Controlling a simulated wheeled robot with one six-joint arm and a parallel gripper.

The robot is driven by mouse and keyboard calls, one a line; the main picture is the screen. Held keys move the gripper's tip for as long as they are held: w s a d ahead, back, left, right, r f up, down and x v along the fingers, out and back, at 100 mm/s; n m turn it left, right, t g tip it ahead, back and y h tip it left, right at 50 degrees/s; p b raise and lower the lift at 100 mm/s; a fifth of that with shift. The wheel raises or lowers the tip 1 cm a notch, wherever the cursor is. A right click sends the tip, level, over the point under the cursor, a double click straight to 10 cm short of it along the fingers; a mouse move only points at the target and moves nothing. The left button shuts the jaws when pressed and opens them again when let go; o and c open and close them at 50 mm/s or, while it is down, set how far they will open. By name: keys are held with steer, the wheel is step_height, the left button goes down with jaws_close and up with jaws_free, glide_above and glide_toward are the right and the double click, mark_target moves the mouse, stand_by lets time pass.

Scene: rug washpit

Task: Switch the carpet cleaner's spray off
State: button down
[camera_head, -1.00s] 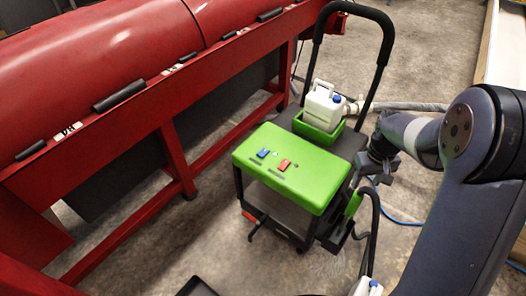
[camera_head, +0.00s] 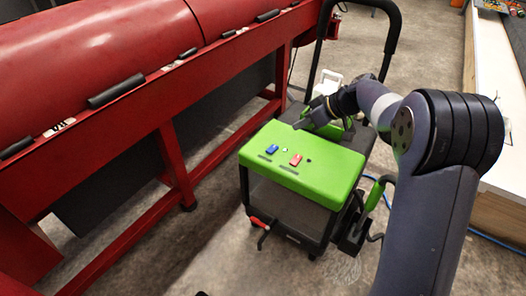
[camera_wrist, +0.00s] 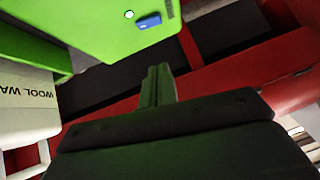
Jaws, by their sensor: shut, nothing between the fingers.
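The carpet cleaner has a green top panel (camera_head: 325,172) with a blue switch (camera_head: 271,149) and a red switch (camera_head: 296,160). A small pale dot lies between them and a dark dot lies right of the red one. Labels are too small to read. My gripper (camera_head: 302,123) is shut and empty, over the panel's back edge, beyond the blue switch and apart from it. In the wrist view, my shut fingers (camera_wrist: 158,85) point toward the green panel (camera_wrist: 90,22). The blue switch (camera_wrist: 149,22) shows beyond their tips; the red switch is out of that view.
A white jug (camera_head: 330,80) stands behind my gripper, partly hidden; its lettered side (camera_wrist: 25,100) shows in the wrist view. The black push handle (camera_head: 392,30) rises behind. A long red machine (camera_head: 110,105) stands left. Bare floor lies in front.

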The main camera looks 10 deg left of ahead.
steer(key=shift+a+r, duration=0.1)
steer(key=shift+a, duration=0.05)
steer(key=b, duration=0.4)
glide_above(275, 152)
step_height(275, 152, down, 8)
steer(key=shift+r, duration=0.15)
steer(key=shift+s+d+f+b, duration=0.1)
steer(key=shift+f+b, duration=0.1)
steer(key=shift+f, duration=0.4)
steer(key=shift+s+d+f+b, duration=0.1)
steer(key=shift+f+b, duration=0.05)
steer(key=shift+f, duration=0.9)
steer(key=shift+w, duration=0.1)
